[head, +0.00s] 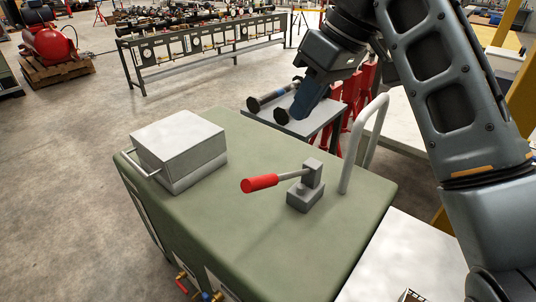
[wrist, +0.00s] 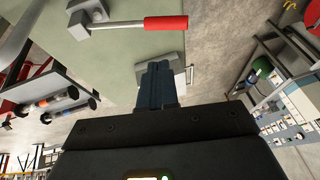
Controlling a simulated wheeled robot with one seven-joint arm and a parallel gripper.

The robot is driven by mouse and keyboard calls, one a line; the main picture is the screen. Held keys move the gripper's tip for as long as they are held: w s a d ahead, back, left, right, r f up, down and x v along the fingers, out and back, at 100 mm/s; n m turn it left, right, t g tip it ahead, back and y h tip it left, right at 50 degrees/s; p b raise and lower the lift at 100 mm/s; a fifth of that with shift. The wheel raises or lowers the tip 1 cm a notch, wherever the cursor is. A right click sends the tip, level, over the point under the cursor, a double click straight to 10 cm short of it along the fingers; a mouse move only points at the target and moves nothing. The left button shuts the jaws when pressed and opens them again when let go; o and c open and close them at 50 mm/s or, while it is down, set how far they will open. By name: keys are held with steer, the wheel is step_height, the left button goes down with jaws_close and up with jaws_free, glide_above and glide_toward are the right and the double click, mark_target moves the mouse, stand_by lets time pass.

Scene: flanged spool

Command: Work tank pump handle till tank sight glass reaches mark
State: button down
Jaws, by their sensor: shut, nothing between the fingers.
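The green tank (head: 250,240) fills the middle of the head view. On its top is the grey pump block (head: 302,196) with a lever ending in a red handle (head: 260,183), which points left. In the wrist view the red handle (wrist: 166,23) lies beyond my fingertips, apart from them. My gripper (head: 302,112) is above and behind the pump in the head view, pointing down, and clear of the handle. In the wrist view its fingers (wrist: 157,68) are together with nothing between them. I cannot make out the sight glass or its mark in either view.
A light grey box (head: 180,145) with a side handle stands on the tank top, left of the pump. A bent tube rail (head: 364,145) rises on the right. Behind, a small table (head: 318,122) carries flanged spools (head: 272,97). Open floor (head: 70,180) lies to the left.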

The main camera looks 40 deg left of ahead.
steer(key=p, duration=0.1)
glide_toward(262, 176)
steer(key=w+x, duration=0.1)
steer(key=x, duration=0.4)
steer(key=shift+s+a+f, duration=0.2)
steer(key=shift+s+f, duration=0.4)
